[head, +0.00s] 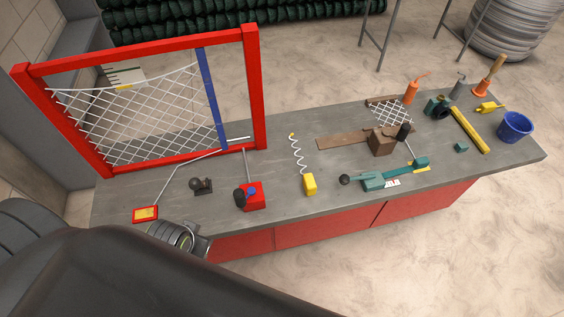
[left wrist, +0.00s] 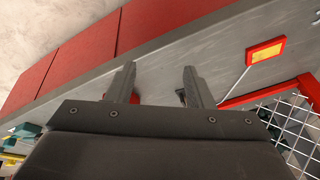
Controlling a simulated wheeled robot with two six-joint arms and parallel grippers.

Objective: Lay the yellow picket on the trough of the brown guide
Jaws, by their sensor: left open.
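The yellow picket is most likely the white zigzag wire (head: 298,155) with a yellow tip and a yellow block (head: 309,184) at its near end; it lies on the grey bench. The brown guide (head: 345,140) is a flat brown strip with a brown block (head: 383,142) at its right end, right of the picket. No wire is seen on the strip. My left gripper (left wrist: 158,84) is open and empty above the bench in the left wrist view; its fingers are not discernible in the head view. My right gripper is not in view.
A red frame (head: 253,90) with white mesh stands at the bench's left. A red block (head: 254,199), dark knob (head: 202,186) and red-yellow panel (head: 145,213) lie before it. A teal tool (head: 373,182) lies near the front edge; a blue bucket (head: 515,127) stands far right.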

